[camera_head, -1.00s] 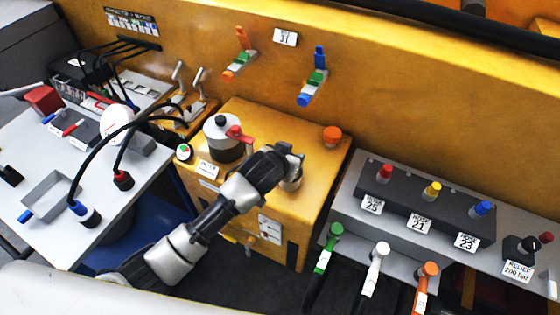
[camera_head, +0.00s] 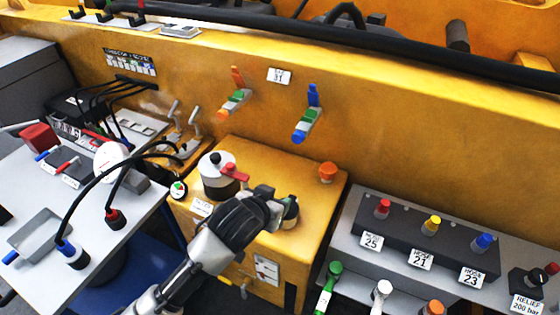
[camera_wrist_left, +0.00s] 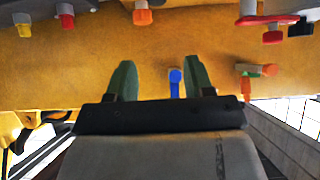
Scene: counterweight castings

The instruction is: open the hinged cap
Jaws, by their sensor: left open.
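A round pot (camera_head: 219,177) with a white lid, a black knob and a red lever (camera_head: 234,172) stands on the yellow box's top. It looks like the hinged cap, and its lid is down. In the left wrist view the red lever (camera_wrist_left: 268,20) and black knob (camera_wrist_left: 300,28) show at the upper right. My left gripper (camera_head: 287,207) is over the box top, right of the pot and apart from it. The left wrist view shows its green fingers (camera_wrist_left: 160,80) apart, with nothing held between them. My right gripper is out of view.
An orange knob (camera_head: 327,172) stands on the box behind and right of my gripper. Orange (camera_head: 237,95) and blue (camera_head: 306,115) levers stick out of the yellow wall. A hose panel (camera_head: 420,235) lies right; a table (camera_head: 150,215) with cables lies left.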

